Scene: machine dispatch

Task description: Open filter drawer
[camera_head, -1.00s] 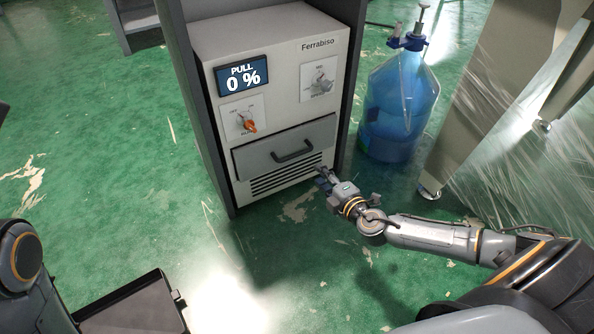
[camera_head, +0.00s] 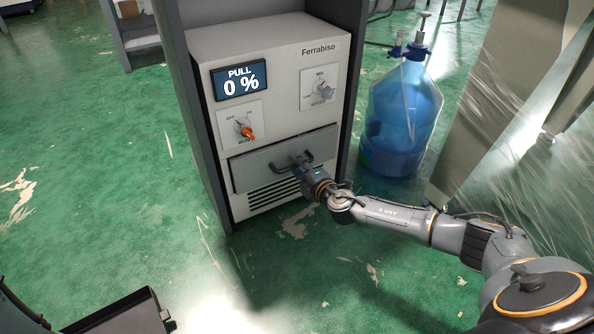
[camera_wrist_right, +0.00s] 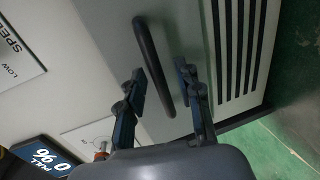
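The filter drawer (camera_head: 256,163) is a grey front panel low on the white machine, and it looks closed. Its dark bar handle (camera_head: 282,162) is partly covered by my right gripper (camera_head: 298,166) in the head view. In the right wrist view, the handle (camera_wrist_right: 153,62) shows beyond and between the two open fingers of my right gripper (camera_wrist_right: 160,85). The fingertips are at or just short of the bar; I cannot tell whether they touch it. My left gripper is not in view.
The white machine (camera_head: 272,47) has a display (camera_head: 239,80) reading "PULL 0 %", an orange knob (camera_head: 247,132) and a grey knob (camera_head: 324,92). A blue bottle (camera_head: 402,115) stands to its right. A dark tray (camera_head: 118,314) is at lower left. Green floor in front is clear.

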